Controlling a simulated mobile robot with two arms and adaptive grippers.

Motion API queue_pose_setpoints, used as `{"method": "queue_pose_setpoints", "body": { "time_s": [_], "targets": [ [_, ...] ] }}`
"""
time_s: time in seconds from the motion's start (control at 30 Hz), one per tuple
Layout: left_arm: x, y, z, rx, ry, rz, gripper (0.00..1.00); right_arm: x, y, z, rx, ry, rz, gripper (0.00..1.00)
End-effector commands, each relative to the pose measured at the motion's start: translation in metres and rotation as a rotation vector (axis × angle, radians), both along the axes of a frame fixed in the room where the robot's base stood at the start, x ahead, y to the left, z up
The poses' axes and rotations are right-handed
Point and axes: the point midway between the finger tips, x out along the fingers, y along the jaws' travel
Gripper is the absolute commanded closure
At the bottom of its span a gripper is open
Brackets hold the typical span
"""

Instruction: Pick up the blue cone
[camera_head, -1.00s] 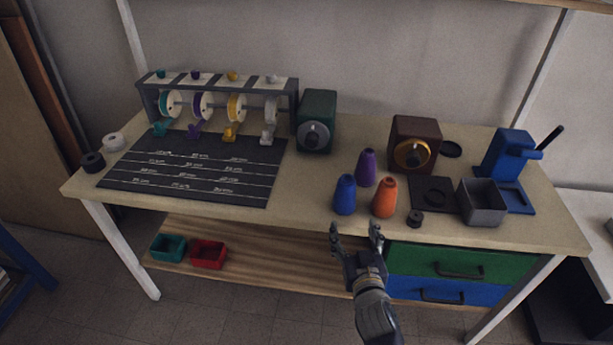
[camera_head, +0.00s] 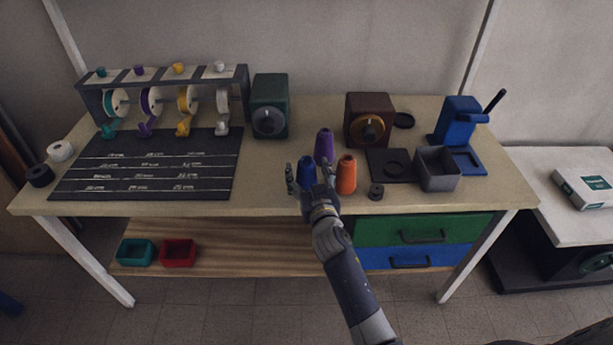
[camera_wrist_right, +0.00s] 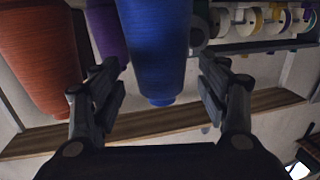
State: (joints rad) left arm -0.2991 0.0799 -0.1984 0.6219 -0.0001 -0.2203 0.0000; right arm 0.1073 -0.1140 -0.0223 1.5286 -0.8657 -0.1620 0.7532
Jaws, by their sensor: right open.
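The blue cone (camera_head: 307,172) stands on the workbench near its front edge, partly hidden behind my right gripper. In the right wrist view, the blue cone (camera_wrist_right: 155,50) shows large between the open fingers, with a gap to each side. My right gripper (camera_head: 309,178) is open and empty, with its fingers pointing at the blue cone. It also shows in the right wrist view (camera_wrist_right: 160,90). My left gripper is not in view.
An orange cone (camera_head: 346,176) stands close to the right of the blue one. A purple cone (camera_head: 324,146) stands just behind. A small black ring (camera_head: 376,191) and a grey bin (camera_head: 438,170) lie further right. A black mat (camera_head: 150,168) is to the left.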

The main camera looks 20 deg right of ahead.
Motion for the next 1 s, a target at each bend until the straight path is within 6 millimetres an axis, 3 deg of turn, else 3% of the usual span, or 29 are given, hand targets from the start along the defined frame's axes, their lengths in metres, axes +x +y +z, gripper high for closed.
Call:
{"method": "queue_pose_setpoints", "body": {
  "time_s": [0.17, 0.43, 0.67, 1.0],
  "targets": [
    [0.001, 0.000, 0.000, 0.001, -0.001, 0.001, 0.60, 0.017, -0.001, -0.001, 0.001, -0.001, 0.000, 0.31],
    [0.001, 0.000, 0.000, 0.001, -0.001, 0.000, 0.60, 0.019, -0.001, -0.001, 0.001, 0.000, 0.000, 0.31],
    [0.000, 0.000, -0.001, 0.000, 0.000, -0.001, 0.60, 0.019, -0.001, -0.001, 0.001, 0.000, 0.000, 0.81],
    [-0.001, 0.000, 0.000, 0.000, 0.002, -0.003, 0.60, 0.019, -0.001, 0.000, 0.000, -0.001, 0.001, 0.81]
  ]
}}
